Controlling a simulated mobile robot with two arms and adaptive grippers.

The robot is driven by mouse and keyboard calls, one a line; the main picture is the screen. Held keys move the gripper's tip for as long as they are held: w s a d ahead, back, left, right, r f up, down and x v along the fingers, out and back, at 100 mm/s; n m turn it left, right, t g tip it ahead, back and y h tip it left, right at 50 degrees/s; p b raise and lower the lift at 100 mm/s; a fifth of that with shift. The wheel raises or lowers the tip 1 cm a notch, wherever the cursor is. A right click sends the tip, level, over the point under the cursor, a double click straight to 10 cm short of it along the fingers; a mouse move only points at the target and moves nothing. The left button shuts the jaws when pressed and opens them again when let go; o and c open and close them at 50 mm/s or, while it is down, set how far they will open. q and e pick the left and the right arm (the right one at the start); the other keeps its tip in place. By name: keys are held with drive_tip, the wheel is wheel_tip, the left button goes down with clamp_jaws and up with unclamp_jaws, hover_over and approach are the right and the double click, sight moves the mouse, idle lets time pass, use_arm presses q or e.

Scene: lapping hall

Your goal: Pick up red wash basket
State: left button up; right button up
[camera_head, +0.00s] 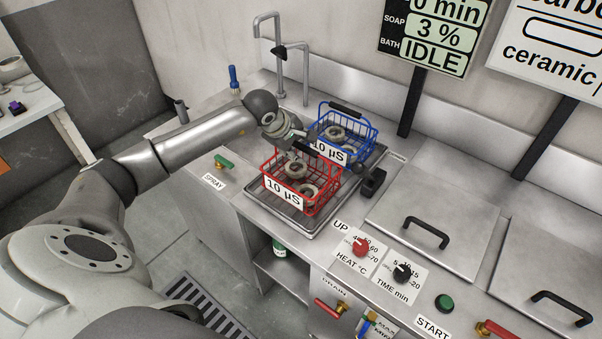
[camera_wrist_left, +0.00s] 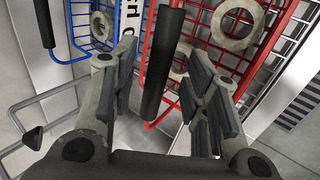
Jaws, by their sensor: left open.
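The red wash basket (camera_head: 325,203) stands on a metal drain tray (camera_head: 309,233) on the counter in the head view. It holds ring-shaped parts and bears a white label reading 10 µS. My left gripper (camera_head: 297,141) is above its far left side, close to its black handle. In the left wrist view the red basket (camera_wrist_left: 238,67) shows at the upper right, and its black handle (camera_wrist_left: 163,62) lies ahead of my open left gripper (camera_wrist_left: 163,100), seemingly between the fingers. I cannot tell whether the fingers touch it. My right gripper is not in view.
A blue basket (camera_head: 372,128) with rings stands just behind the red one; it also shows in the left wrist view (camera_wrist_left: 75,27). A bent tap (camera_head: 306,75) rises behind. A black block (camera_head: 373,182) sits at the tray's right. Lidded tanks (camera_head: 432,232) and knobs lie right.

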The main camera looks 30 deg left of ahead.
use_arm(q)
drive_tip(key=shift+x, duration=0.9)
drive_tip(key=shift+w, duration=0.1)
drive_tip(key=shift+r, duration=0.1)
clamp_jaws()
drive_tip(key=shift+w+a+r, duration=0.1)
drive_tip(key=shift+r, duration=0.05)
